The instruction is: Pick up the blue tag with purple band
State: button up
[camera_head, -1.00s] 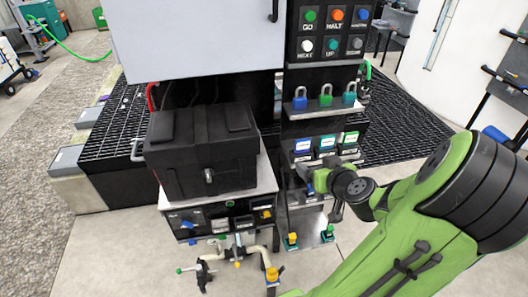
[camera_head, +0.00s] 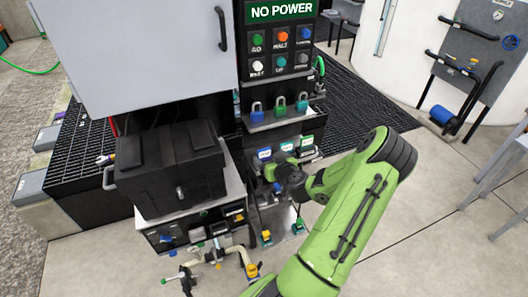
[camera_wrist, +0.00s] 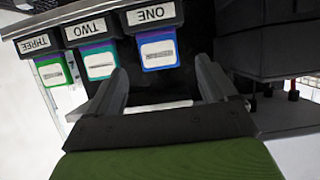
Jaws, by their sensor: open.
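The blue tag with a purple band (camera_wrist: 158,50) hangs under the label ONE in the wrist view, with a pale strip across its face. It also shows in the head view (camera_head: 264,154) as the leftmost of three tags. My gripper (camera_wrist: 163,72) is open and empty. Its two dark fingers point toward this tag, which appears between the fingertips; the remaining gap is hard to judge. In the head view my gripper (camera_head: 276,174) is just below the tag row, and its fingers are partly hidden. A teal tag (camera_wrist: 99,63) hangs under TWO and a green tag (camera_wrist: 54,72) under THREE.
A black box (camera_head: 172,170) stands left of the tags and appears close beside the right finger in the wrist view. Three padlocks (camera_head: 279,109) sit on a shelf above. Valves and pipes (camera_head: 215,262) are low at the front. Open floor lies to the right.

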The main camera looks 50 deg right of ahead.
aim_at(265, 153)
jog(key=p+x, duration=0.2)
jog(key=x, duration=0.2)
jog(key=shift+w+d+r, duration=0.1)
jog(key=shift+w, duration=0.05)
jog(key=shift+w+d+f, duration=0.2)
jog(key=shift+w+f, duration=0.05)
jog(key=shift+f, duration=0.05)
jog(key=shift+s+a, duration=0.1)
jog(key=shift+c, duration=0.9)
jog(key=c, duration=0.9)
